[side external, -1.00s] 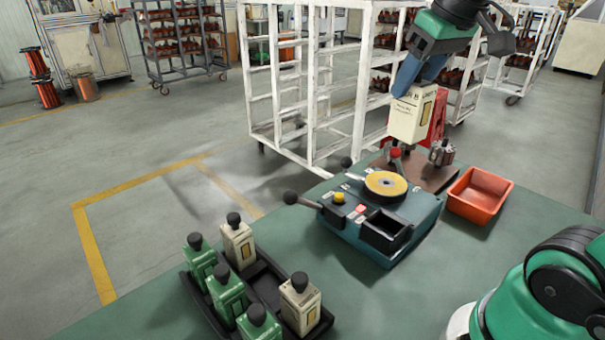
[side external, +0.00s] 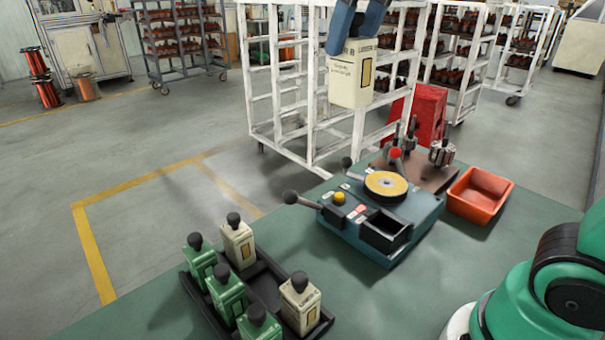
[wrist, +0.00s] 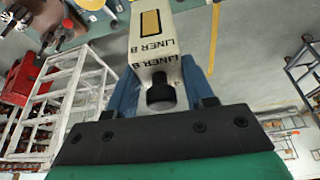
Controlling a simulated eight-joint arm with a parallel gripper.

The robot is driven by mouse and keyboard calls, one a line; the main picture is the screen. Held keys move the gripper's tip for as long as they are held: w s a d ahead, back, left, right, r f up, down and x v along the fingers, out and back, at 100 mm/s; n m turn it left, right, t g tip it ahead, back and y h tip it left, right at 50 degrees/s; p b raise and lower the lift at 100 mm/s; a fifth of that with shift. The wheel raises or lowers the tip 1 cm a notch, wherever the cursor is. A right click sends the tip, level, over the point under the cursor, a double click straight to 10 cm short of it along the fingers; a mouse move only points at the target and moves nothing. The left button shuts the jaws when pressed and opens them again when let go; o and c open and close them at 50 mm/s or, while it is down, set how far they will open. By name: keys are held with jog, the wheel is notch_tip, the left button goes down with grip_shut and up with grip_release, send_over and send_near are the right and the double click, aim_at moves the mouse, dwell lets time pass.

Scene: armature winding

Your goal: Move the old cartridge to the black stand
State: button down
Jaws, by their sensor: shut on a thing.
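A cream cartridge with black lettering and a yellow label window (side external: 352,82) hangs upright in my gripper (side external: 355,38), high above the floor behind the table. In the wrist view my gripper (wrist: 160,88) is shut around the cartridge's neck by its black knob, and "LINER B" reads on the cartridge (wrist: 152,45). The black stand (side external: 265,281) is a long tray at the table's front left. It holds several green cartridges (side external: 227,293) and two cream cartridges (side external: 238,242) (side external: 300,303), each with a black knob. The held cartridge is well apart from the stand.
A blue-grey machine (side external: 345,233) with a yellow disc, a black-knobbed lever and an open black pocket (side external: 386,233) stands mid-table. An orange bin (side external: 478,195) is to its right. Metal armatures (side external: 441,153) stand on a brown board behind. White racks (side external: 300,90) stand beyond the table.

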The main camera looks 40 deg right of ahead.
jog(key=w+a, duration=0.2)
jog(key=a, duration=1.2)
notch_tip(320, 180, down, 25)
jog(key=shift+d+n, duration=0.4)
jog(key=shift+d, duration=0.05)
jog(key=shift+s+x, duration=0.25)
jog(key=shift+x, duration=0.9)
jog(key=shift+f, duration=0.15)
jog(key=shift+c, duration=1.2)
grip_release()
jog(key=shift+r, duration=2.25)
